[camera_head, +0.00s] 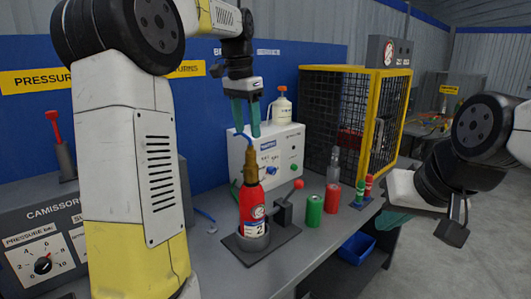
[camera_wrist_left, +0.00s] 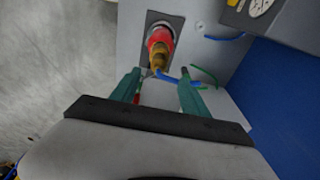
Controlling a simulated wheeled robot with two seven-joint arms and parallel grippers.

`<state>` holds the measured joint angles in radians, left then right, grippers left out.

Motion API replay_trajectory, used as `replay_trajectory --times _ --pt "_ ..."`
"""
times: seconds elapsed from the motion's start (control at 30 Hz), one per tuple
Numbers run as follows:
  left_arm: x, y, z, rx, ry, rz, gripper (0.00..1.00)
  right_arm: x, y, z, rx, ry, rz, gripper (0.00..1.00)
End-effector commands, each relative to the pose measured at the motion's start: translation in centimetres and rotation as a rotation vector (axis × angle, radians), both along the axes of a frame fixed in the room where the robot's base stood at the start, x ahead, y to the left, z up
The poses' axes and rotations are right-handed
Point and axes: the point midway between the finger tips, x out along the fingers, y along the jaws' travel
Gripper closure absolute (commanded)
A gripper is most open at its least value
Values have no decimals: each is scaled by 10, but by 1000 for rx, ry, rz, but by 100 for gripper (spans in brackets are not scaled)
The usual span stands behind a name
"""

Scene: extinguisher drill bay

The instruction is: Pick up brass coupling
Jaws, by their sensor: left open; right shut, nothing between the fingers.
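The brass coupling (camera_head: 242,155) sits upright on top of a red cylinder (camera_head: 252,203) held in a clamp base (camera_head: 262,240) on the bench. In the left wrist view the coupling (camera_wrist_left: 159,53) lies ahead of the fingertips, roughly between their lines. My left gripper (camera_head: 247,127) is open, pointing down just above the coupling, with nothing between its teal fingers; they also show in the left wrist view (camera_wrist_left: 160,76). A blue hose (camera_head: 241,135) passes close to the fingertips. My right gripper (camera_head: 393,222) is shut and empty at the right, partly hidden by its own wrist.
A green can (camera_head: 314,211) and a red can (camera_head: 332,198) stand right of the clamp. A red-knobbed lever (camera_head: 297,184) rises beside the cylinder. A white control box (camera_head: 285,155) and a yellow-framed mesh cage (camera_head: 383,120) stand behind. A blue bin (camera_head: 357,247) is below the bench edge.

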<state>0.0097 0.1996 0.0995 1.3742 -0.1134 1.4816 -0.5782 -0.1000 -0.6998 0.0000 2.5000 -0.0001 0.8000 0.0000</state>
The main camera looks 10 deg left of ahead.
Motion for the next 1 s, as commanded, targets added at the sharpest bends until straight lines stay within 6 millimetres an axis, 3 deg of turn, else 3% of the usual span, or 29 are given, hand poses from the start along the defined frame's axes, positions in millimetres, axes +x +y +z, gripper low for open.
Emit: replay_trajectory --times 0.53,0.83,0.87,1.0 --pt "4 -7 -68 0 2 0 47 0 0 0 0 0 0 100" --pt "5 -7 -75 0 0 0 47 0 0 0 0 0 0 100" --pt "5 -7 -75 0 0 0 49 0 0 0 0 0 0 100" --pt "5 -7 -75 0 0 0 76 0 0 0 0 0 0 100"
